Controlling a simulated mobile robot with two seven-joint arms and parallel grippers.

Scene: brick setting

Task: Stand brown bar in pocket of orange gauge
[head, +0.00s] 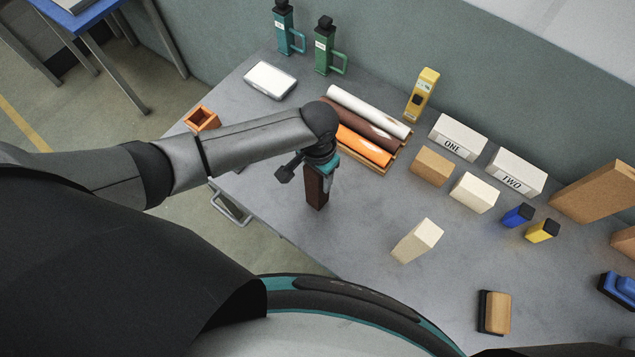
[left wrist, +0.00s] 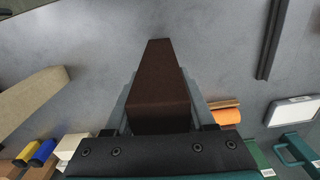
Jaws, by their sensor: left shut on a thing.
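The brown bar (head: 316,190) is held upright by my left gripper (head: 322,168) near the front edge of the table. In the left wrist view the bar (left wrist: 162,85) stands out from between the two fingers, and my left gripper (left wrist: 160,125) is shut on it. I cannot tell whether its lower end touches the table. The orange gauge (head: 202,118), a square block with an open dark pocket on top, sits at the table's left end, left of the gripper and partly behind my left forearm. My right gripper is not in view.
Orange, brown and white rolls (head: 368,128) lie in a rack just behind the gripper. A white-topped box (head: 270,80) stands at the back left. A cream block (head: 417,241) stands to the right. A table-edge handle (head: 230,207) is below my arm. The front middle is fairly clear.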

